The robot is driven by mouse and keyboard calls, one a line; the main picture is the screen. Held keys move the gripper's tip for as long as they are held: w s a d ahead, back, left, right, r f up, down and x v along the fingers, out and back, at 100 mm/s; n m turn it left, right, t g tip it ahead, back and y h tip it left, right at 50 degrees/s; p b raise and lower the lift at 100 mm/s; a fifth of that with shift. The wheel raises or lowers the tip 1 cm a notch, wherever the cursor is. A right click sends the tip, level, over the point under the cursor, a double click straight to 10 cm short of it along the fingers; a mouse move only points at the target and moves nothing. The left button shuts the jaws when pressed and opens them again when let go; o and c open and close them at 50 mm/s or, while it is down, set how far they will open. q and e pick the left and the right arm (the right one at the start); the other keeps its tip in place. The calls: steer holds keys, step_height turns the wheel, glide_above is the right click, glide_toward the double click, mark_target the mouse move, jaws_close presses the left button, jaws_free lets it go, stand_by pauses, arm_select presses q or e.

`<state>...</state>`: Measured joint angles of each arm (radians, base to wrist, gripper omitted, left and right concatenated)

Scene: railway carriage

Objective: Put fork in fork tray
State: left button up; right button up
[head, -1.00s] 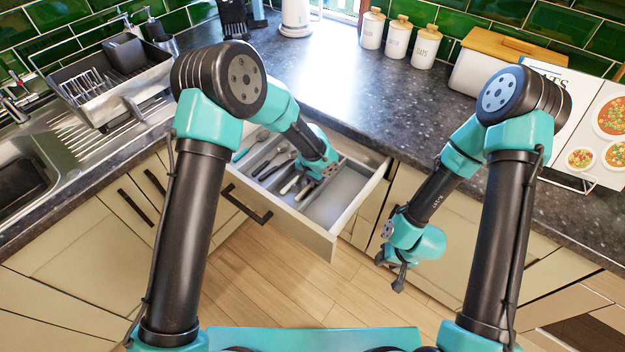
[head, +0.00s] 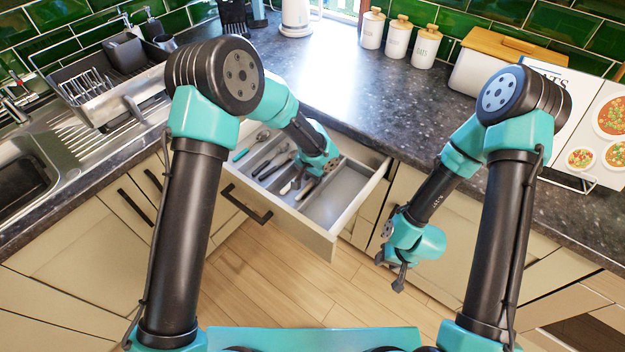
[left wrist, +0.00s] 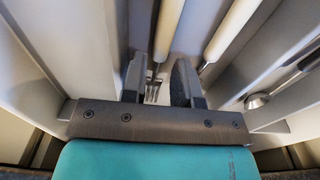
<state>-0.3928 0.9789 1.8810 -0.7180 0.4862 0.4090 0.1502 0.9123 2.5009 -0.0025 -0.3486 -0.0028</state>
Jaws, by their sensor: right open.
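The fork (left wrist: 152,92) shows in the left wrist view, with metal tines near my gripper and a pale handle pointing away. My left gripper (left wrist: 160,80) has its fingers spread, one on each side of the fork; whether they touch it is unclear. In the head view my left gripper (head: 328,168) reaches down into the open drawer, and its fingertips are hidden. The divided cutlery tray (head: 262,158) in the drawer holds several utensils; which compartment is the fork's I cannot tell. My right gripper (head: 394,272) is open and empty, hanging in front of the cabinets.
The drawer (head: 292,220) is pulled out, with a bare section at its right. A second pale handle (left wrist: 232,28) lies beside the fork, and a metal utensil (left wrist: 258,100) lies further right. The dark worktop (head: 370,105) edges the drawer behind.

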arm_select(q)
step_height(320, 180, up, 10)
steer(key=shift+s+r, duration=0.2)
steer(key=shift+r, duration=0.05)
steer(key=shift+a, duration=0.1)
stand_by(1.4)
